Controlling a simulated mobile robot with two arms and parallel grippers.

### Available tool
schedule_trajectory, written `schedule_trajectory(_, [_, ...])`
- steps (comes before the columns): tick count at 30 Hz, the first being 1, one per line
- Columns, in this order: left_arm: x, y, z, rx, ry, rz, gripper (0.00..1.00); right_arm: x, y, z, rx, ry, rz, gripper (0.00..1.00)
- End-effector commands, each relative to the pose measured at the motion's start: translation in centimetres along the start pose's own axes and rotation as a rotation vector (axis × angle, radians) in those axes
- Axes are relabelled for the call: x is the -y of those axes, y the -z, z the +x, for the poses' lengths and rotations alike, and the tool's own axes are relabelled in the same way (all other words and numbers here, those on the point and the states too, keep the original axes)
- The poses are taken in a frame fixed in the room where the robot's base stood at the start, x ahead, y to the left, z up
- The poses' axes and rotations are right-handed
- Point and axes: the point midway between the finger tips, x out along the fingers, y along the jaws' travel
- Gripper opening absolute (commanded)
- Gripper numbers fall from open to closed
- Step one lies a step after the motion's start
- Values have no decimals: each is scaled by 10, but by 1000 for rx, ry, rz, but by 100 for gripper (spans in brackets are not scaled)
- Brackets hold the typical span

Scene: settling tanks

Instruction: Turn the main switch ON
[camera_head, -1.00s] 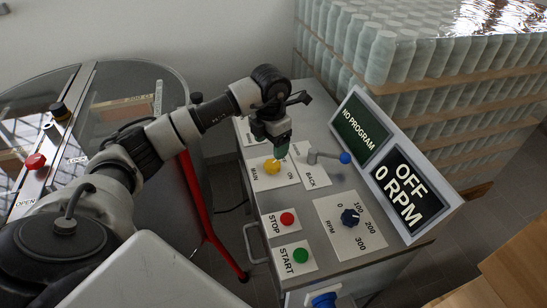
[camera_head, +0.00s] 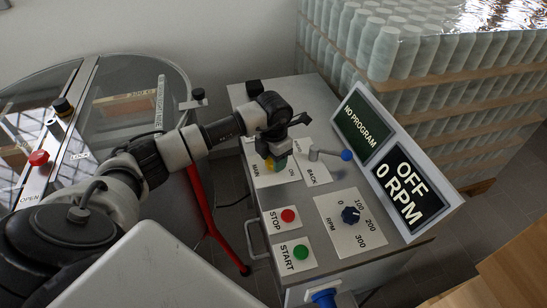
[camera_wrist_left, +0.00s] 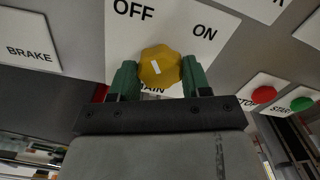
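The main switch is a yellow knob (camera_head: 269,164) on a white plate marked MAIN, OFF and ON. In the left wrist view the knob (camera_wrist_left: 159,66) has a white mark slanting up toward OFF. My left gripper (camera_head: 277,160) is down at the knob, its green fingers hiding part of it in the head view. In the left wrist view the left gripper (camera_wrist_left: 160,76) has one finger on each side of the knob, with little or no gap; firm contact cannot be told. The panel display (camera_head: 410,188) reads OFF, 0 RPM. My right gripper is not in view.
A lever with a blue ball (camera_head: 346,155) stands right of the gripper. A red STOP button (camera_head: 288,216), green START button (camera_head: 301,252) and dark blue RPM dial (camera_head: 350,215) sit nearer. A NO PROGRAM screen (camera_head: 362,124) is behind. Stacked containers (camera_head: 420,60) stand beyond.

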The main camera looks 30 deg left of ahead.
Motion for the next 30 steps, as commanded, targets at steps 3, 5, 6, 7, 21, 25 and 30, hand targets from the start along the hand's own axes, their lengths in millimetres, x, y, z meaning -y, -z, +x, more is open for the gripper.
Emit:
schedule_trajectory(3, [0,0,0,0,0,0,24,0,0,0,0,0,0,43])
schedule_trajectory(5, [0,0,0,0,0,0,24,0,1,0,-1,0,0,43])
schedule_trajectory(6, [0,0,0,0,0,2,24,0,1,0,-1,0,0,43])
schedule_trajectory(7, [0,0,0,0,0,3,24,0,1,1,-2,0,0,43])
schedule_trajectory(21, [-1,0,2,2,-2,217,24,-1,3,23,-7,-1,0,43])
schedule_trajectory(25, [-1,-1,3,2,-2,337,24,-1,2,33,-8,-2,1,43])
schedule_trajectory(30, [-1,0,3,1,-2,498,24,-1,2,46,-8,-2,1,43])
